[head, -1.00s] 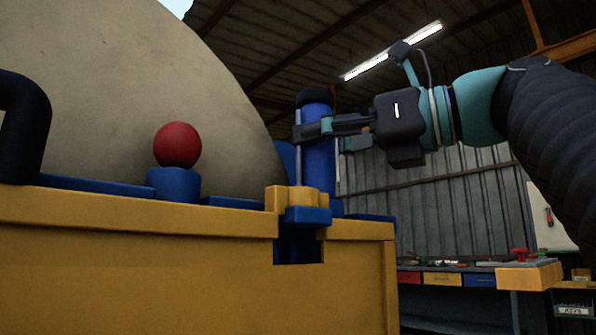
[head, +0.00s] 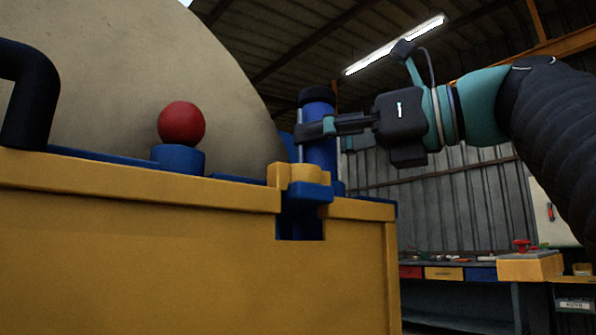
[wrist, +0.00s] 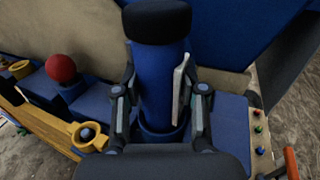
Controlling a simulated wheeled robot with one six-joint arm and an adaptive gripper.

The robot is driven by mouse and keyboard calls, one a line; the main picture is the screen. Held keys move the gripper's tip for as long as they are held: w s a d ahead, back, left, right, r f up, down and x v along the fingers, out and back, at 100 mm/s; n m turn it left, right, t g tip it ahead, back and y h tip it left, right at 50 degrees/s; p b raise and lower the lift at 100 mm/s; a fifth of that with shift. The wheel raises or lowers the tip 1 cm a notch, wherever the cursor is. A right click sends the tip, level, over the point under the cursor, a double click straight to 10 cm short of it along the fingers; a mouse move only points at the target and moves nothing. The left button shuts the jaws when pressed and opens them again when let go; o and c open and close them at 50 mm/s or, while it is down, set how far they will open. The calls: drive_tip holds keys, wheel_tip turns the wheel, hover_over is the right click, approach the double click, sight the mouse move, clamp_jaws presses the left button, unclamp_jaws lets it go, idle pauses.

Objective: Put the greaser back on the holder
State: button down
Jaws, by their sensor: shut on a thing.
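The greaser is a blue cylinder (head: 321,152) with a black cap, upright beside the machine's top edge. In the wrist view the greaser (wrist: 160,80) stands between both fingers, with a pale metal strip along its right side. My gripper (head: 318,128) is shut around its body, coming from the right. A blue round collar (wrist: 150,135) shows around or just below its lower end; I cannot tell whether it is seated. The yellow bracket with a blue block (head: 300,176) stands in front of its lower part and hides its bottom in the head view.
A red ball on a blue base (head: 182,124) stands left on the yellow machine body (head: 150,240). A black handle (head: 30,95) is at far left. A yellow ring (wrist: 88,137) sits left of my fingers. A workbench (head: 450,272) stands behind at right.

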drive_tip(key=c, duration=0.6)
unclamp_jaws()
drive_tip(key=shift+d, duration=0.1)
drive_tip(key=v, duration=1.2)
drive_tip(key=shift+s, duration=0.15)
